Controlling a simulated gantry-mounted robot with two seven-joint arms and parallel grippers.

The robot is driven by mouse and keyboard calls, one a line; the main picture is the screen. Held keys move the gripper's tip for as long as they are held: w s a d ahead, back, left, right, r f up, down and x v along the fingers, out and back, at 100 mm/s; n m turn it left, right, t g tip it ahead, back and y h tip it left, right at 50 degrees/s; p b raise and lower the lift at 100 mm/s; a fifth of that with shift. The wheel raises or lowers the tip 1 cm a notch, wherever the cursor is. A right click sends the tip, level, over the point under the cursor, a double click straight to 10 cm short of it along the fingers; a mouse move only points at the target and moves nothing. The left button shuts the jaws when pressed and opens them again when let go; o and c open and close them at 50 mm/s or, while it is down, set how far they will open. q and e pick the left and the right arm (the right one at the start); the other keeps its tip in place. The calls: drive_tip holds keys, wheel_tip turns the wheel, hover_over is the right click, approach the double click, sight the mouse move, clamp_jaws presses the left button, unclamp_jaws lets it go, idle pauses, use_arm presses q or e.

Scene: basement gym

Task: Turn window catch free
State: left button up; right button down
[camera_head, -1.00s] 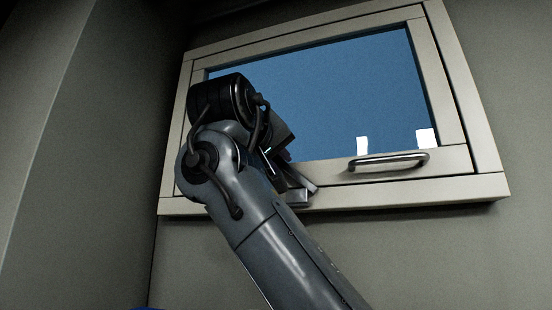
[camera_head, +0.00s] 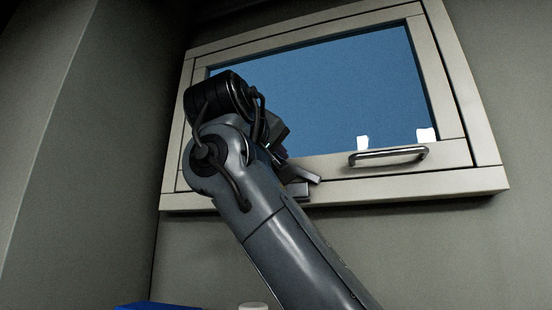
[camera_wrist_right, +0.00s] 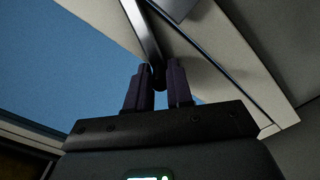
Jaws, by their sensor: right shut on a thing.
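The window (camera_head: 330,95) is a pale-framed pane with blue behind it. A grey metal catch (camera_head: 303,182) sits on its lower rail, left of centre and partly hidden by my right arm. My right gripper is hidden behind the wrist in the head view. In the right wrist view my right gripper (camera_wrist_right: 158,84) has its two dark fingers closed on the end of the catch lever (camera_wrist_right: 145,35). The lever runs from the top of that view down between the fingertips. My left gripper is in neither view.
A metal bar handle (camera_head: 388,156) is fixed on the lower rail, right of the catch. A plain wall stands at left. A blue object (camera_head: 155,306) and a small white round top (camera_head: 253,306) show at the bottom edge. The wall below the window is clear.

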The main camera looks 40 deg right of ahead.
drive_tip(key=n, duration=0.2)
drive_tip(key=f+n+b, duration=0.1)
drive_tip(key=n, duration=0.1)
drive_tip(key=f+n+b, duration=0.1)
drive_tip(key=shift+w+a+f+n, duration=0.1)
drive_tip(key=shift+w+f+n, duration=0.15)
drive_tip(key=shift+w+n, duration=0.15)
idle(0.3)
drive_tip(key=c, duration=1.1)
unclamp_jaws()
drive_tip(key=shift+s, duration=0.1)
